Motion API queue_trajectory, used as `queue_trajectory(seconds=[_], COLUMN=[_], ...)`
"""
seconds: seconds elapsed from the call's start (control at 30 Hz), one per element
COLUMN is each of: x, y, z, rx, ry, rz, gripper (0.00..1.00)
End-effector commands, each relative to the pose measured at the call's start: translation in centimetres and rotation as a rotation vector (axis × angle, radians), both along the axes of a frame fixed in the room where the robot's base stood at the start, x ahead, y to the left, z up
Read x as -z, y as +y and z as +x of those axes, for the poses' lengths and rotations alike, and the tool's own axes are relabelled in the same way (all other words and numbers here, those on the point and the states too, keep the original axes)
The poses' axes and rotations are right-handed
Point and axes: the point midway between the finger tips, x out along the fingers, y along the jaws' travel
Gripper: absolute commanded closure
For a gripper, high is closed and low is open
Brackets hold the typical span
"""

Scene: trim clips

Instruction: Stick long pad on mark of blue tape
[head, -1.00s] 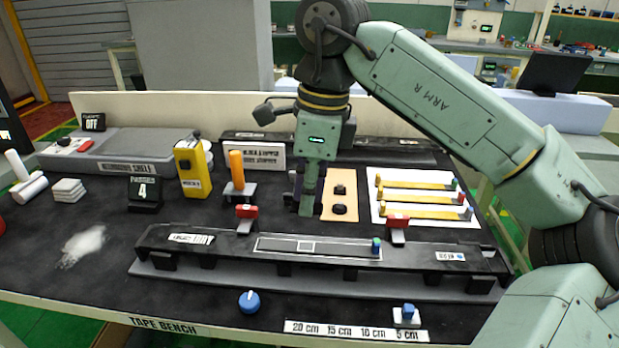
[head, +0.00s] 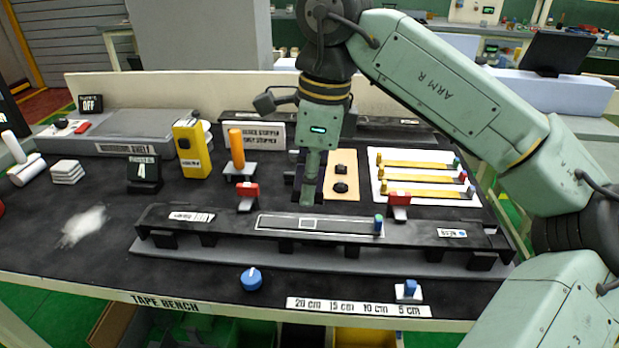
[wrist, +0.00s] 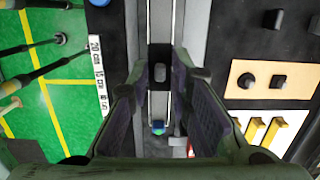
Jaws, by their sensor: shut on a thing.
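The pad looks apart from the strip, though contact is hard to tell. The outlined dark tape strip (head: 345,226) runs along the bar and ends at the right in a blue-and-green tab (head: 378,224). That tab also shows in the wrist view (wrist: 158,128).
A tan card (head: 341,200) with two dark pads lies behind the bar. A white board (head: 400,160) with yellow strips is to its right. Two red clamps (head: 247,190) (head: 399,199) stand at the bar's back edge. A blue knob (head: 251,279) lies in front.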

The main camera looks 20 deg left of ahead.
Motion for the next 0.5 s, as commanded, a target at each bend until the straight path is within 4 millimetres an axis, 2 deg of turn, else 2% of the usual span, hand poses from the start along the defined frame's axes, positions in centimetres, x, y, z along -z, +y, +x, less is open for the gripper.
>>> queue_trajectory(seconds=[0.03,0.5], x=[0.8,4.4], y=[0.0,0.0], z=[0.0,0.0], rx=[0.0,0.0], ry=[0.0,0.0], rz=[0.0,0.001], gripper=[0.9,0.9])
